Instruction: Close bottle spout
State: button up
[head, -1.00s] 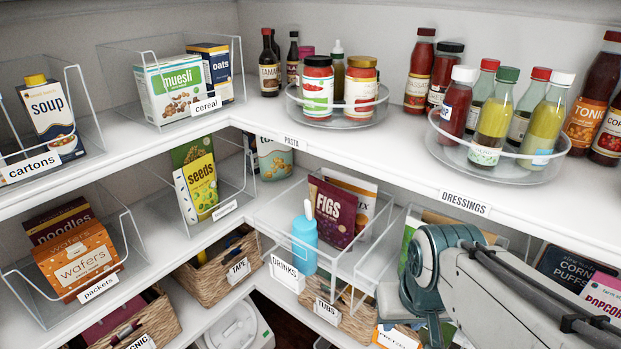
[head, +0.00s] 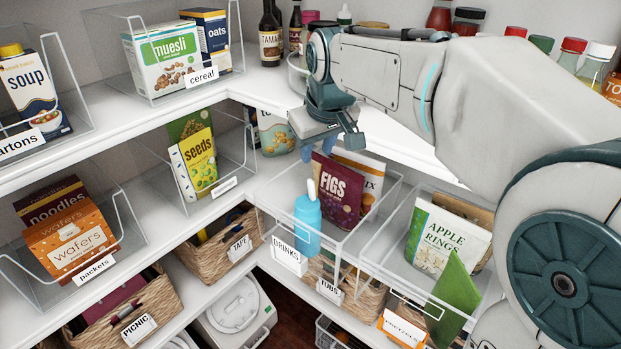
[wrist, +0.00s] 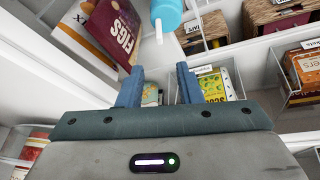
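A blue bottle (head: 308,228) stands upright in the clear bin labelled DRINKS. Its white spout (head: 311,189) sticks up from the top, slightly tilted. The bottle also shows at the top edge of the wrist view (wrist: 168,14), with the spout (wrist: 159,36) pointing toward my fingers. My gripper (head: 320,149) is above and a little behind the bottle, apart from it. In the wrist view my gripper (wrist: 160,82) has its two blue fingers spread with nothing between them. The spout lines up with the gap between the fingers, beyond their tips.
A FIGS pouch (head: 336,190) and another packet stand behind the bottle in the same clear bin (head: 350,248). The upper shelf edge (head: 400,148) lies close under my arm. An apple rings bag (head: 447,240) stands to the right. Seeds pouches (head: 196,165) are at left.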

aim_at(310, 181)
jog(key=x, duration=1.2)
jog(key=shift+w+f, duration=0.1)
jog(key=shift+f, duration=0.3)
grip_shut()
